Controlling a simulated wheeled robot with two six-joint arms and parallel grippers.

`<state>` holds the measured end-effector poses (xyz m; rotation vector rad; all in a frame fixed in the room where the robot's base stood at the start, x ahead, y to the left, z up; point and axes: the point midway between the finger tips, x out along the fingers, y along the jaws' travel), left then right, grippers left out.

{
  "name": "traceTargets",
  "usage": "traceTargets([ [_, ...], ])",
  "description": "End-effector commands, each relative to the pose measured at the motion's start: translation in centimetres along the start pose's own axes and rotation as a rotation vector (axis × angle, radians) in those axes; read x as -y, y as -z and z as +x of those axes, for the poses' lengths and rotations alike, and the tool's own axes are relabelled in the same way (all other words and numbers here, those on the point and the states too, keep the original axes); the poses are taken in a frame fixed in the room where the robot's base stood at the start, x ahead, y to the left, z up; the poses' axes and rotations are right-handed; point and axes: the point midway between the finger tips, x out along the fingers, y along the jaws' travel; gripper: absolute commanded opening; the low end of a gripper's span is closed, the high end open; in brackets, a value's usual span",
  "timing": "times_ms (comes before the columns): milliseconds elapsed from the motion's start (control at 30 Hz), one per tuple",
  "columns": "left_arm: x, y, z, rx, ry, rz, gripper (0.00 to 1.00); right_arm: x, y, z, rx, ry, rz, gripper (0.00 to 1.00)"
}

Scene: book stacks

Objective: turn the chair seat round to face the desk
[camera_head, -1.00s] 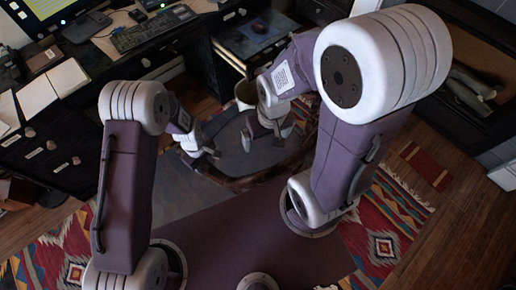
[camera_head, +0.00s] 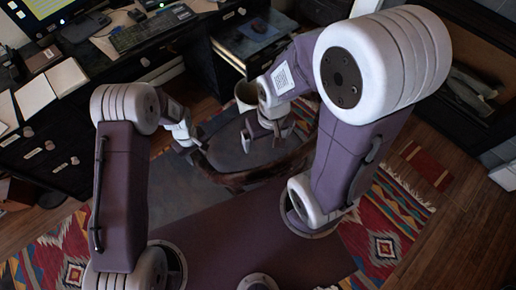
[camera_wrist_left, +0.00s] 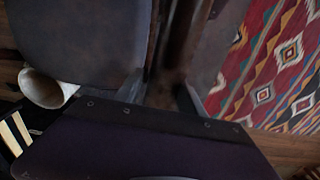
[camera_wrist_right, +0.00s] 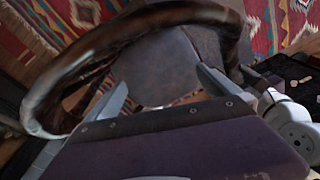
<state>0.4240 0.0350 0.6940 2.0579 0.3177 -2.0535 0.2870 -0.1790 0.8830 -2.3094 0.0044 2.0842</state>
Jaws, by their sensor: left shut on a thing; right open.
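The chair's dark grey seat (camera_head: 232,148) is in the middle of the head view, with a curved brown wooden rail (camera_head: 235,181) along its near side. The desk (camera_head: 150,42) stands beyond it at the upper left. My left gripper (camera_head: 197,146) is shut on the wooden rail at its left end; the rail (camera_wrist_left: 175,50) runs between the fingers in the left wrist view. My right gripper (camera_head: 275,138) is open over the right part of the seat. In the right wrist view the rail (camera_wrist_right: 95,48) curves past its spread fingers, and the seat (camera_wrist_right: 160,70) lies beyond.
A pale bin (camera_head: 246,92) stands beyond the seat, seen also in the left wrist view (camera_wrist_left: 45,90). An open drawer (camera_head: 245,60) juts out from the desk. A patterned rug (camera_head: 385,225) covers the floor; a dark cabinet (camera_head: 475,60) is at the right.

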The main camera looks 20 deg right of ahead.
Motion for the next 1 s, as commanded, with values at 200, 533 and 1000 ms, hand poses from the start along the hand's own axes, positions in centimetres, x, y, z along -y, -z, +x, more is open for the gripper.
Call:
traceTargets([
  [200,0.3,-0.2,0.1,0.007,0.007,0.003,0.74,0.0,0.0,0.0,0.000,0.000,0.000,1.00],
  [533,0.1,-0.1,0.0,0.003,0.004,0.001,1.00,0.0,0.0,-0.1,0.000,0.000,0.000,1.00],
  [1000,0.1,-0.1,-5.3,0.003,0.003,0.000,1.00,0.1,0.5,-4.5,0.000,0.000,0.000,1.00],
])
